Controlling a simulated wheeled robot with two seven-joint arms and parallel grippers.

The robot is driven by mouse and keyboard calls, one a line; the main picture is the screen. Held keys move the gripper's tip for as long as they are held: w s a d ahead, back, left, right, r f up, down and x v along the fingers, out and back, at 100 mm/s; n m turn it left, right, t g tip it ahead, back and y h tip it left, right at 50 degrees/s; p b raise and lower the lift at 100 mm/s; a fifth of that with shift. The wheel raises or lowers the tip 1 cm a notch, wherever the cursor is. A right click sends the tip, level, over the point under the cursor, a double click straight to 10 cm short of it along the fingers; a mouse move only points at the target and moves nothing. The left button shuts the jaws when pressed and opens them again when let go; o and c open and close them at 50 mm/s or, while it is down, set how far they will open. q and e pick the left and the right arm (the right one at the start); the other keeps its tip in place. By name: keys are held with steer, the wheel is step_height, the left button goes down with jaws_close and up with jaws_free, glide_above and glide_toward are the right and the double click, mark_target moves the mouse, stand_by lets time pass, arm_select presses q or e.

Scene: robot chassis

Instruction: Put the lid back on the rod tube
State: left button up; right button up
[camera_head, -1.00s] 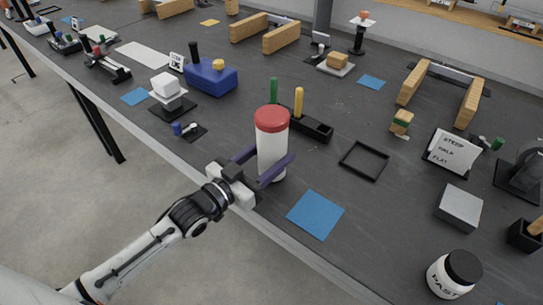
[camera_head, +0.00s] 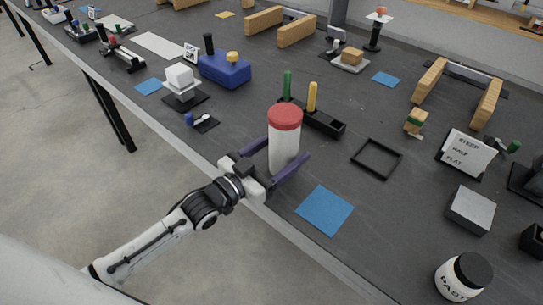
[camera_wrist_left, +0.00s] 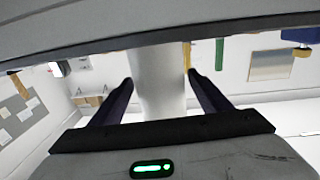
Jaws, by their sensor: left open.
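The rod tube (camera_head: 284,150) is a white upright cylinder on the dark table near its front edge. A red lid (camera_head: 285,116) sits on its top in the head view. My left gripper (camera_head: 286,160) is open, with one purple finger on each side of the tube's lower part; I cannot tell whether either finger touches it. The left wrist view shows the white tube (camera_wrist_left: 158,82) between the two dark fingers (camera_wrist_left: 160,88), with gaps at the sides; the lid is not clear there. My right gripper is out of view.
A black holder (camera_head: 328,123) with a green rod (camera_head: 287,85) and a yellow rod (camera_head: 312,97) stands behind the tube. A blue mat (camera_head: 325,210) and a black square frame (camera_head: 377,158) lie to the right. A black-capped jar (camera_head: 462,277) stands at front right.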

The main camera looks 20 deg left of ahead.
arm_select(q)
steer(key=v, duration=1.2)
